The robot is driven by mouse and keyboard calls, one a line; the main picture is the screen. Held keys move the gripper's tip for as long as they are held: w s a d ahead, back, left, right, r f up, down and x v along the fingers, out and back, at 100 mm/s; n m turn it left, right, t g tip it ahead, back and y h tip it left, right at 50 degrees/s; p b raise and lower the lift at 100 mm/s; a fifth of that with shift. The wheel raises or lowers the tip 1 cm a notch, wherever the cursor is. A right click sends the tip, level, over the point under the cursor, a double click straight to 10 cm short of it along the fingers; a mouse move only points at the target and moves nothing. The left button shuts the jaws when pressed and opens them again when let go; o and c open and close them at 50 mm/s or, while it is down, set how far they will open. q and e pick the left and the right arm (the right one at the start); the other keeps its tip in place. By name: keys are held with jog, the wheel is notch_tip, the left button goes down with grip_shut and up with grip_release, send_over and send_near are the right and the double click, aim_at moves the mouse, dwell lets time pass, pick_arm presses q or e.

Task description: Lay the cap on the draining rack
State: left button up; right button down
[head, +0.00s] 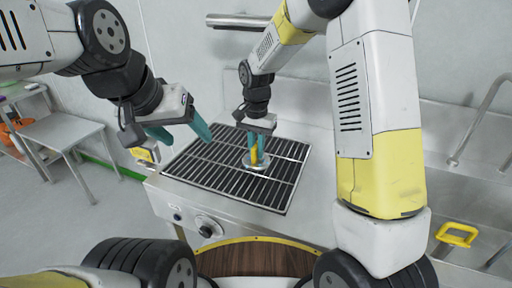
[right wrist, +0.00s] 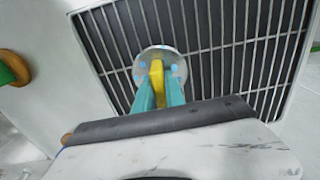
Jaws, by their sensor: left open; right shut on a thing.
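The cap is a round metal disc with a yellow upright handle (head: 255,163); it also shows in the right wrist view (right wrist: 178,66). My right gripper (head: 256,150) is shut on the yellow handle, with its teal fingers on either side of it. The cap is at the draining rack (head: 205,180), a dark grid of bars on a steel counter, over its middle right part. I cannot tell whether the disc touches the bars. My left gripper (head: 180,134) is open and empty above the rack's left side.
The rack's left and front parts are bare. A control knob (head: 207,228) is on the counter front. At right are a sink with a metal tap (head: 480,115) and a yellow handle (head: 457,235). A steel table (head: 60,135) stands at far left.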

aim_at(256, 158)
jog(key=shift+w+f, duration=0.1)
jog(key=shift+f, duration=1.65)
jog(key=shift+f, duration=0.1)
jog(key=c, duration=1.4)
grip_release()
notch_tip(256, 158, up, 12)
jog(key=shift+r, duration=0.1)
jog(key=s+d+r+n+t, duration=0.1)
jog(key=s+d+r+t, duration=0.1)
jog(key=s, duration=0.5)
jog(key=s+d+r+n+t+y, duration=0.1)
jog(key=s+d+r+n+t, duration=0.1)
jog(key=s+d+r, duration=0.3)
jog(key=s+d+r+n+t+y, duration=0.1)
jog(key=s+d+r+n+t, duration=0.1)
jog(key=s+d, duration=0.5)
jog(key=shift+s+d+r, duration=0.15)
jog(key=shift+s+r, duration=0.6)
jog(key=shift+s, duration=0.4)
